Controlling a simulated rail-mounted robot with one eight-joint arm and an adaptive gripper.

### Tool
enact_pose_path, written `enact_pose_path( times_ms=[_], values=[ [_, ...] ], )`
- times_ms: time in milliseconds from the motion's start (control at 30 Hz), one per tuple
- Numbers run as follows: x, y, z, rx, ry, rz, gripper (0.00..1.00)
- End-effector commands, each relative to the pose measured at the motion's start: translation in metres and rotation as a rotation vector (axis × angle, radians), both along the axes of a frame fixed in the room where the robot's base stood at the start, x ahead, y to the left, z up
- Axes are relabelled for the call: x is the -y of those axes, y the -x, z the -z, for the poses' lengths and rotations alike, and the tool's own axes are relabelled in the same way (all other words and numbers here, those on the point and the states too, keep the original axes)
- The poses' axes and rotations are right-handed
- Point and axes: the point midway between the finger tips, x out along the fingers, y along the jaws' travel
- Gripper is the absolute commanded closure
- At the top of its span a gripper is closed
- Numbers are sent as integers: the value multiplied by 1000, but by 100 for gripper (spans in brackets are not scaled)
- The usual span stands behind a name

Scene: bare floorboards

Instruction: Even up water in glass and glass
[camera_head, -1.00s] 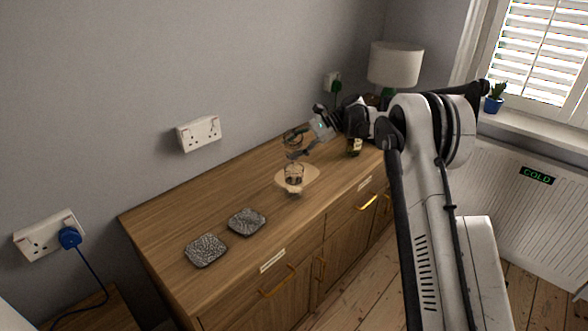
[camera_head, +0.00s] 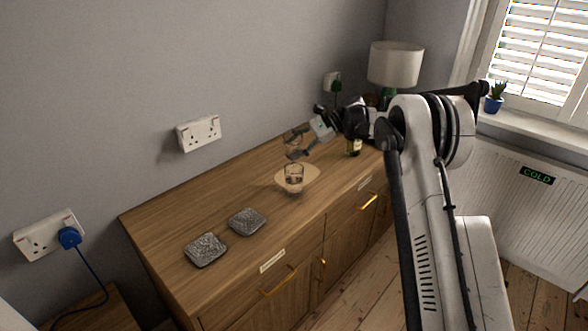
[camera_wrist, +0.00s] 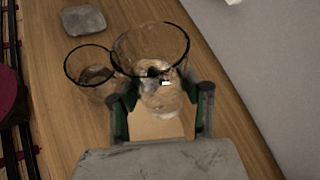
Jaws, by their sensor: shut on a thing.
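My gripper (camera_head: 300,152) is shut on a clear glass (camera_head: 293,140) above the wooden sideboard. In the wrist view the held glass (camera_wrist: 150,45) sits between the two fingers of my gripper (camera_wrist: 161,100), its wide rim facing the camera; clear water seems to lie low in it, its level hard to read. The second glass (camera_head: 294,180) stands upright on the sideboard, in front of and below the held one. In the wrist view this standing glass (camera_wrist: 88,68) is left of the held glass, their rims nearly overlapping, with some water in its bottom.
The standing glass is by a pale round patch (camera_head: 311,172) on the sideboard top (camera_head: 190,212). Two grey coasters (camera_head: 206,250) (camera_head: 247,222) lie at the left.

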Motion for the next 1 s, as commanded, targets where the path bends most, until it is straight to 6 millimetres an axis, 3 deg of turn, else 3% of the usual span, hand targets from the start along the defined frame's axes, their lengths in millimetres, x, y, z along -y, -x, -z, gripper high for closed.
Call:
enact_pose_path(
  times_ms=[400,1000],
  values=[
    [0,-4,44,-111,-7,0,100],
    [1,-14,51,-428,-25,1,100]
  ],
)
